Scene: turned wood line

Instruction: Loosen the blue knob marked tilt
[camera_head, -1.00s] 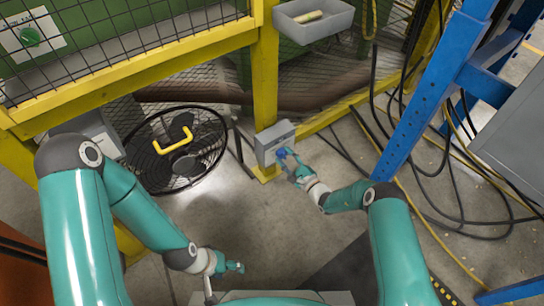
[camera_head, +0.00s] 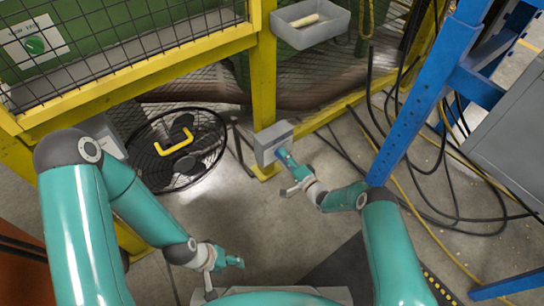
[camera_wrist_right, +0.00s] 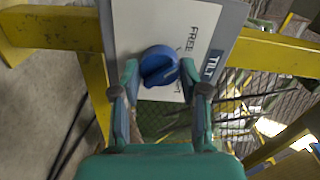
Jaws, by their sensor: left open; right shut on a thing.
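The blue knob (camera_wrist_right: 158,62) sits on a grey control box with a white plate reading "FREE" and a dark label reading "TILT". In the head view the box (camera_head: 268,148) is fixed to a yellow post. My right gripper (camera_wrist_right: 159,74) is at the box, one finger on each side of the knob, shut on it. In the head view the right gripper (camera_head: 285,160) hides the knob. My left gripper (camera_head: 238,262) is open and empty, low in the middle, well apart from the box.
A round black fan guard with a yellow handle (camera_head: 174,142) stands left of the post. A grey tray (camera_head: 312,35) hangs above the box. Black and yellow cables lie on the floor at right, near a blue upright (camera_head: 415,110). Floor between my arms is clear.

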